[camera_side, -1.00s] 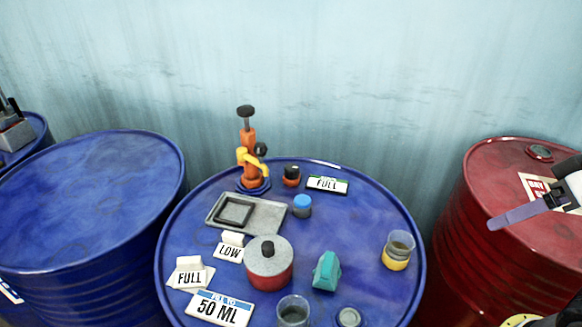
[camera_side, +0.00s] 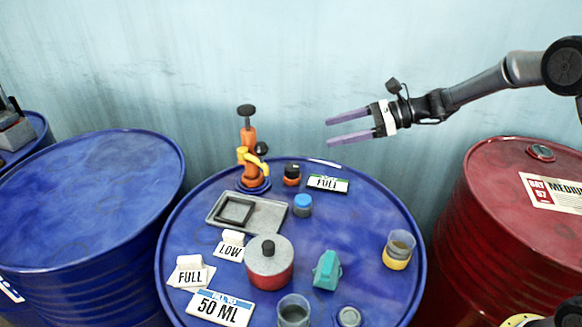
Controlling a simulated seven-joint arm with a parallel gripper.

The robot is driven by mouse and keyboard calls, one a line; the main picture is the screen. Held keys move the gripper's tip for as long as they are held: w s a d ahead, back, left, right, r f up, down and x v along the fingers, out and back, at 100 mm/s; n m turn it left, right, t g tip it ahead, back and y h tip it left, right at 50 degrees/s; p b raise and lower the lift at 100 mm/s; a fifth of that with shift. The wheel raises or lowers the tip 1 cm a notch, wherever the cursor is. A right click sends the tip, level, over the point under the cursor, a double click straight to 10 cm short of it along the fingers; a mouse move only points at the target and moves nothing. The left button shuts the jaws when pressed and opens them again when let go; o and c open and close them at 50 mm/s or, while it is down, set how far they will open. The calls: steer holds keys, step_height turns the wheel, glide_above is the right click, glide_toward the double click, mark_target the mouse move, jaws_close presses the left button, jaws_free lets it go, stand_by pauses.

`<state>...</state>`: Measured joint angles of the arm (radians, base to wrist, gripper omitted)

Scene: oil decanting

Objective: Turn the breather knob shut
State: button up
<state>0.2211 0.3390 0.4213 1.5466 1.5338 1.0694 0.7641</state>
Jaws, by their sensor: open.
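A small knob (camera_side: 292,174) with a black top and an orange base sits near the back of the blue drum top; it looks like the breather knob. Whether it is turned open or shut cannot be told. An orange hand pump (camera_side: 249,160) with a yellow spout and black handle stands just left of it. My gripper (camera_side: 329,132) is in the air above the drum's back right rim. Its two purple fingers point left and are apart, with nothing between them. It is up and to the right of the knob, not touching it.
A "FULL" tag (camera_side: 328,184) lies right of the knob, and a blue-capped jar (camera_side: 302,205) is in front. A grey tray (camera_side: 275,217), red pot (camera_side: 268,265), teal item (camera_side: 327,270) and cup (camera_side: 398,249) stand on the drum (camera_side: 362,225). A red drum (camera_side: 485,215) is at right.

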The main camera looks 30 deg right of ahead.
steer(key=m, duration=0.2)
glide_toward(294, 166)
steer(key=x, duration=1.1)
steer(key=shift+s, duration=0.1)
jaws_close()
